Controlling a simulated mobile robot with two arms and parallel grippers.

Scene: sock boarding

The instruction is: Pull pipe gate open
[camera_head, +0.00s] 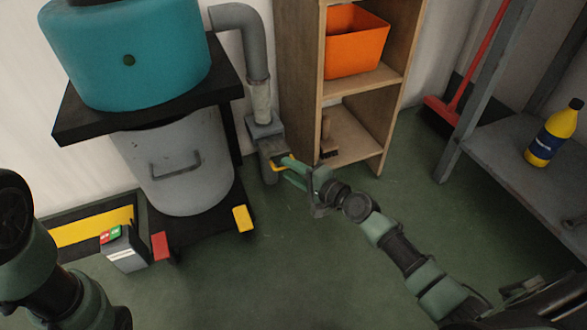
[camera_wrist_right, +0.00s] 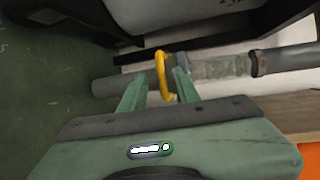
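The grey pipe (camera_head: 258,65) runs down beside the machine into a grey gate fitting (camera_head: 268,140) with a yellow handle (camera_head: 280,161). In the right wrist view, the yellow handle (camera_wrist_right: 161,72) is a narrow loop standing out from the pipe (camera_wrist_right: 218,67). My right gripper (camera_head: 284,170) is at the handle. In the wrist view its green fingers (camera_wrist_right: 160,80) are spread apart, with the loop between their tips and gaps beside it. My left arm enters at the lower left of the head view; its gripper is not seen.
The machine's grey drum (camera_head: 178,160) and teal top (camera_head: 130,55) stand left of the pipe. A wooden shelf (camera_head: 380,85) with an orange bin (camera_head: 355,42) stands right of it. A grey bench (camera_head: 500,150) is at the right. The green floor (camera_head: 300,260) in front is clear.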

